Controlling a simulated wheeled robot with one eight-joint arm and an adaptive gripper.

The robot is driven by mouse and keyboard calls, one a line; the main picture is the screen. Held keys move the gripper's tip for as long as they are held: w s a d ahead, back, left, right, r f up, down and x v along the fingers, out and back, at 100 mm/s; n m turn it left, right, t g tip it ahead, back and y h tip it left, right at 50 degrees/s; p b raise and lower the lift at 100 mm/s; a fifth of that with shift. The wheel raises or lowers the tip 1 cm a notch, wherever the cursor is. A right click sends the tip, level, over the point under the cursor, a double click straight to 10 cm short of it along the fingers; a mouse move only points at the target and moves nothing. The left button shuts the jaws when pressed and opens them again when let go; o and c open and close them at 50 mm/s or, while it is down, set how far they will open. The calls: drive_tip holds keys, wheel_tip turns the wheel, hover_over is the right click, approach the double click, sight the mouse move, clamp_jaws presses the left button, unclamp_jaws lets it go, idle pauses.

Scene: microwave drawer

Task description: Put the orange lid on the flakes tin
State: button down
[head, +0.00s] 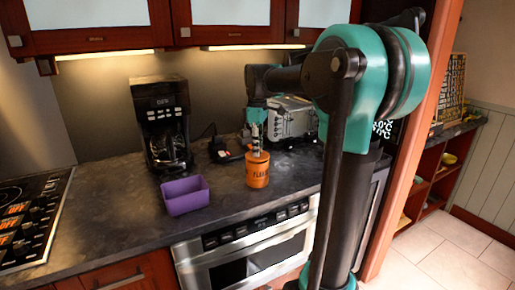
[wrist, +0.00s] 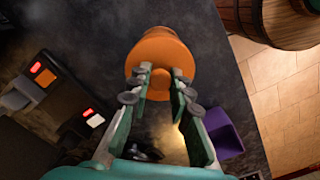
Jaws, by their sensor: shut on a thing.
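The orange flakes tin (head: 257,174) stands upright on the dark counter, with dark lettering on its side. The orange lid (head: 257,156) is at the tin's top, in line with it; I cannot tell whether it is fully seated or slightly raised. In the wrist view the lid (wrist: 160,55) shows as a round orange disc that hides most of the tin. My gripper (head: 256,146) points down from above. Its fingertips (wrist: 159,82) are closed around the lid's small knob in the middle.
A purple bin (head: 186,195) stands left of the tin, with clear counter between. A coffee maker (head: 164,120) stands at the back left, and a toaster (head: 291,117) behind the tin. A small dark and red item (head: 226,148) lies nearby. The counter's front edge is close, above an oven (head: 247,250).

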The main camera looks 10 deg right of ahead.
drive_tip(key=shift+f, duration=0.4)
idle(0.9)
drive_tip(key=c, duration=1.3)
unclamp_jaws()
drive_tip(key=o, duration=0.5)
drive_tip(key=shift+c, duration=0.2)
drive_tip(key=shift+r, duration=0.1)
drive_tip(key=shift+r, duration=3.45)
drive_tip(key=shift+s, duration=0.1)
